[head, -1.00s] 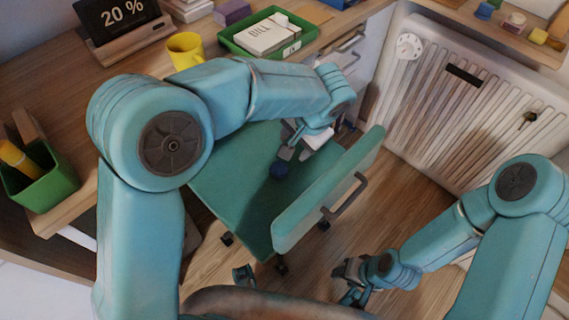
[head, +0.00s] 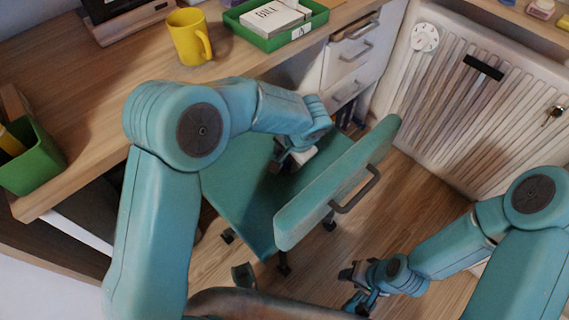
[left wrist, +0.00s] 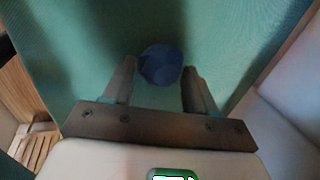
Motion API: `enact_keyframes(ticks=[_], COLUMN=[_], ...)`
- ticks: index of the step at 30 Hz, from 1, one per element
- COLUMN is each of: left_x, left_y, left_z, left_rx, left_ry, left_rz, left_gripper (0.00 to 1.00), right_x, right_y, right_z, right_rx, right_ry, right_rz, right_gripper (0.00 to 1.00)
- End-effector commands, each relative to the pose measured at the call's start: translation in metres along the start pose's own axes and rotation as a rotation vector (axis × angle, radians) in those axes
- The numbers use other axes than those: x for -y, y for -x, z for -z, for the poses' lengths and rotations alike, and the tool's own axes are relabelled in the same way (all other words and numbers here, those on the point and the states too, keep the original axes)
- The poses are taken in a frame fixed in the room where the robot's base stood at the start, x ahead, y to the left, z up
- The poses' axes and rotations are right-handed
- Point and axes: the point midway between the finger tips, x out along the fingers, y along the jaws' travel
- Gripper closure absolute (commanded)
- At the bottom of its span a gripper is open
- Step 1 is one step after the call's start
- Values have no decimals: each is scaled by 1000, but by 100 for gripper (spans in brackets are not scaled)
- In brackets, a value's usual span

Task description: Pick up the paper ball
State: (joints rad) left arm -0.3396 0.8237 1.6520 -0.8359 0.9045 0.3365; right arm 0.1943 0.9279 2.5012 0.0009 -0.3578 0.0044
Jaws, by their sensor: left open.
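The paper ball (left wrist: 160,64) is a dark blue, crumpled ball on the teal chair seat (left wrist: 85,45). In the left wrist view it shows between the two fingertips of my left gripper (left wrist: 159,68), with a gap to each finger. I cannot tell how far below the tips it lies. In the head view my left gripper (head: 281,165) is low over the chair seat (head: 235,195) and hides the ball. It is open and empty. My right gripper (head: 352,286) is low at the bottom, right of the chair, away from the ball; its jaws are unclear.
The chair's backrest (head: 335,185) stands close to the right of my left gripper. A desk (head: 90,105) runs behind, with a yellow mug (head: 186,38), a green tray (head: 284,39) and a green pen holder (head: 35,165). A white radiator (head: 480,110) stands at the right.

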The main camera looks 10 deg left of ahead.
Motion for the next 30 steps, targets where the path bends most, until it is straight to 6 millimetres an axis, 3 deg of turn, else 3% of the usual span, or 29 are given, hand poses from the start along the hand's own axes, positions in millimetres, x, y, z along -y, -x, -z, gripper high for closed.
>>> enact_keyframes(ticks=[1, 8, 11, 12, 23, 26, 30], left_x=[0, 1, 1, 1, 1, 4, 14], left_y=[-8, -8, -8, -8, -6, 4, 35], left_z=[1, 1, 1, 1, 1, 1, 2], left_rx=[0, -1, -1, -1, -2, -3, -6], left_ry=[1, 0, 0, 0, 1, 2, 2], left_rz=[1, 1, 1, 1, 1, 1, 2], left_gripper=[43, 43, 75, 79, 80, 80, 80], right_x=[-2, -1, -1, -1, -1, 1, 7], right_y=[-4, -2, -2, -2, -2, 2, 14], right_z=[1, 1, 1, 1, 1, 0, -3], right_rx=[-2, -3, -2, -2, -1, 1, 8], right_ry=[-2, -2, -2, -2, -1, 0, 7], right_rz=[0, 0, 0, 0, 0, 0, 1], right_gripper=[57, 57, 57, 57, 57, 57, 57])
